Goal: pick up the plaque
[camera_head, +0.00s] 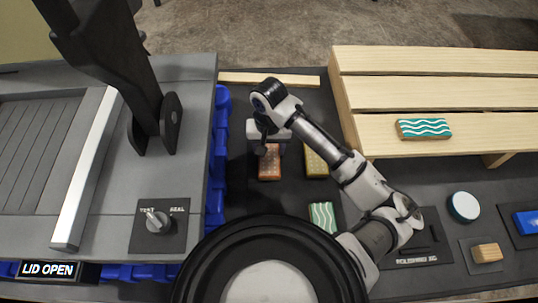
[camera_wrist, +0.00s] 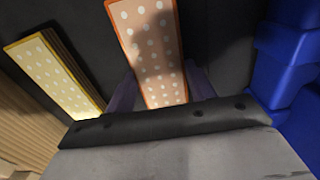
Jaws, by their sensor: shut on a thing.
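An orange plaque with white dots (camera_head: 269,168) is below my gripper (camera_head: 268,148) on the dark surface between the blue bins and the wooden bench. The wrist view shows the orange plaque (camera_wrist: 152,45) between the two fingers of my gripper (camera_wrist: 160,95), which is shut on its near end. I cannot tell whether the plaque touches the surface. A yellow dotted plaque (camera_head: 316,163) lies to its right, and it also shows at left in the wrist view (camera_wrist: 52,75). A green plaque with white waves (camera_head: 323,216) lies nearer. A teal wavy plaque (camera_head: 424,128) lies on the bench.
The slatted wooden bench (camera_head: 430,92) stands at right. Blue bins (camera_head: 218,150) line the left, beside a grey machine with a knob (camera_head: 158,221) and a "LID OPEN" sign (camera_head: 48,269). A white round piece (camera_head: 464,206), a wooden block (camera_head: 487,253) and a blue block (camera_head: 527,222) are at right.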

